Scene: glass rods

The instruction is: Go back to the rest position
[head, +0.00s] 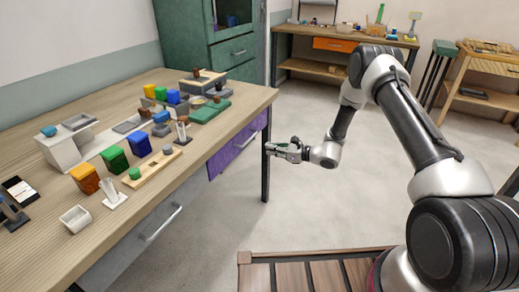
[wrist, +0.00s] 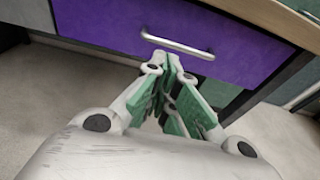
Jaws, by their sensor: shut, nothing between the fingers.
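My gripper (head: 270,148) is at the end of my outstretched arm, in the open space to the right of the long wooden workbench (head: 130,212) in the head view. Its green-padded fingers (wrist: 170,70) come together at the tips in the wrist view, with nothing between them. In the wrist view the fingertips point toward the purple drawer (wrist: 215,40) and its silver handle (wrist: 177,46). In the head view the gripper is apart from the purple drawer (head: 238,145). No glass rod can be made out clearly.
A green cabinet (head: 210,45) stands behind. The floor (head: 300,215) around my gripper is clear. A slatted wooden surface (head: 310,275) is in front.

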